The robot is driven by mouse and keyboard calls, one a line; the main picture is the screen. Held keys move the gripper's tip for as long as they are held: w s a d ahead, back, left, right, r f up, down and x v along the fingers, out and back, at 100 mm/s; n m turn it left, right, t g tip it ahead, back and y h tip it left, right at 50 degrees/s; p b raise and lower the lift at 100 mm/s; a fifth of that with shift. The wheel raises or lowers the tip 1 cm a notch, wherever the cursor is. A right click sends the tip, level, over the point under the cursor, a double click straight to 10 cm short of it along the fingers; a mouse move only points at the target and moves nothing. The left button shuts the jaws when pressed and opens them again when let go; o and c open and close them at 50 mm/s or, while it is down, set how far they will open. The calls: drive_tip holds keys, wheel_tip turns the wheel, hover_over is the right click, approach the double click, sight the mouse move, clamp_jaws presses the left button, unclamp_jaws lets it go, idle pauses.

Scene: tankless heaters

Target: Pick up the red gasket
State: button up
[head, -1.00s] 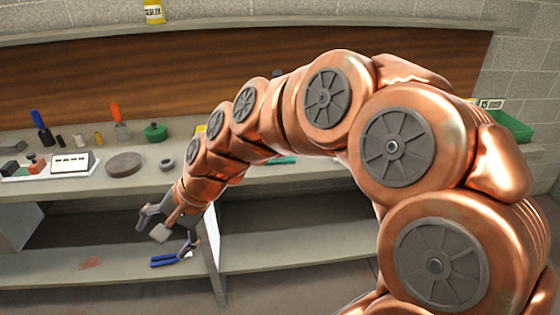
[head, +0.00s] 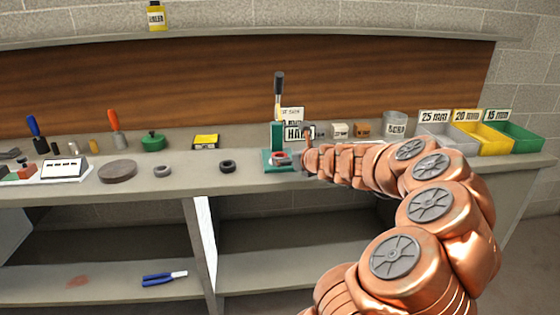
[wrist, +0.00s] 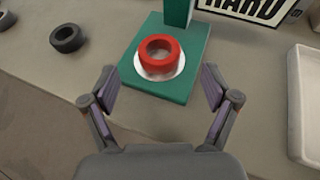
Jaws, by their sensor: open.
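The red gasket (wrist: 159,58) is a thick red ring in the wrist view. It lies flat on a round white plate (wrist: 175,75) on the green base (wrist: 183,92) of a press-like stand. In the head view the gasket (head: 279,157) is small, on the same green base (head: 267,166), just left of my arm's end. My gripper (wrist: 163,88) is open, its two fingers spread to either side below the gasket in the wrist picture. Nothing is between the fingers but the bench and part of the base. In the head view my gripper (head: 303,158) is beside the stand, partly hidden by my arm.
A dark ring (head: 227,166) and a grey ring (head: 162,170) lie left on the bench. The stand's green column (head: 277,136) rises behind the gasket. A sign reading "HARD" (wrist: 250,8) stands behind right. A pale tray (wrist: 305,105) is at the right. Bins (head: 480,137) stand far right.

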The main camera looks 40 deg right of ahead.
sight(280, 155)
drive_tip(key=shift+b+x, duration=0.3)
drive_tip(key=shift+x, duration=2.85)
drive_tip(key=shift+r, duration=0.15)
drive_tip(key=shift+c, duration=0.4)
drive_tip(key=c, duration=1.3)
